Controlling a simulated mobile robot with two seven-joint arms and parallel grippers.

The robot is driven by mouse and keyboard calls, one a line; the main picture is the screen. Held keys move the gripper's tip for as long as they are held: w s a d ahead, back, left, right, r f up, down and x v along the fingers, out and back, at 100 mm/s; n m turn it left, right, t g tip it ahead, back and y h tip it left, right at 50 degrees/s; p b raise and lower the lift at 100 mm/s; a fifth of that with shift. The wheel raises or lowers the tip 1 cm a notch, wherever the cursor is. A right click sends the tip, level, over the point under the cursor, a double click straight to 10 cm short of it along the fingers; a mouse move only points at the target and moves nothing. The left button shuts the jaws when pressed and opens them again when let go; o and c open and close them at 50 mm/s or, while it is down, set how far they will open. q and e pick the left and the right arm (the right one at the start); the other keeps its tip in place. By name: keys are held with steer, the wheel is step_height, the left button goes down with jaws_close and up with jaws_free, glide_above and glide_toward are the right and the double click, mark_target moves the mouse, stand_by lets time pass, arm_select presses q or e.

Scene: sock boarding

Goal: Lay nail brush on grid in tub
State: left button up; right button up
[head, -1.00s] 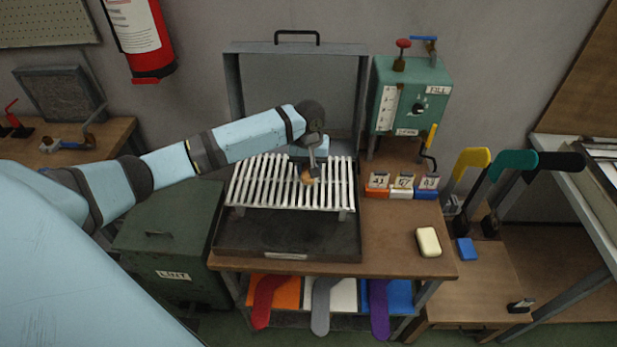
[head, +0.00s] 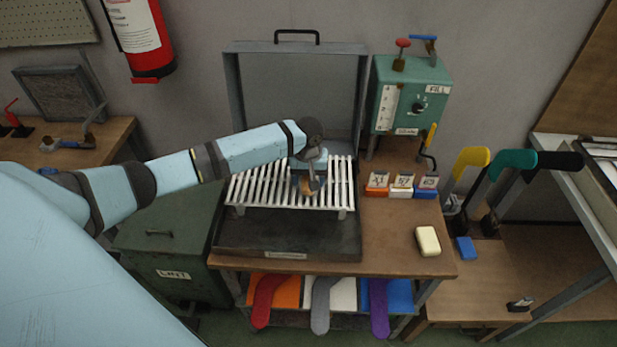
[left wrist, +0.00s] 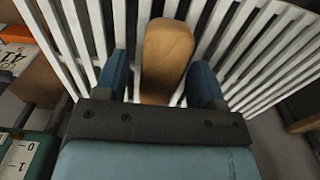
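The nail brush (head: 307,190), with a tan wooden back, is at the white slatted grid (head: 255,185) in the dark tub (head: 290,238), right of the grid's middle. My left gripper (head: 309,186) is low over the grid, around the brush. In the left wrist view the brush (left wrist: 166,60) lies between the two blue fingers (left wrist: 160,80). The fingers are wide apart, with a visible gap on the brush's left side. The brush's underside is hidden. My right gripper is not in view.
The tub's raised lid (head: 295,90) stands behind the grid. A green fill box (head: 412,95) and small numbered blocks (head: 402,191) are to the right. A cream block (head: 428,242) sits on the bench. A lint bin (head: 165,235) stands left. The tub's front floor is clear.

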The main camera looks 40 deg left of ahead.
mark_target(309, 178)
arm_select(q)
steer(key=shift+r, duration=0.1)
step_height(309, 178, up, 12)
steer(key=s+d+f+m+t+h, duration=0.25)
steer(key=s+d+f, duration=0.25)
steer(key=d+f, duration=0.25)
steer(key=s+d+f+m+t+h, duration=0.2)
steer(key=s+d+f+m+t, duration=0.1)
steer(key=s+d+f, duration=0.4)
steer(key=s+d+f+m+t, duration=0.1)
steer(key=s+f+m+t, duration=0.1)
steer(key=s, duration=0.5)
steer(key=s+d+f+m+t+y, duration=0.1)
steer(key=s+d+f+m+t, duration=0.1)
steer(key=s, duration=0.6)
steer(key=shift+f+t, duration=0.6)
steer(key=shift+t, duration=0.15)
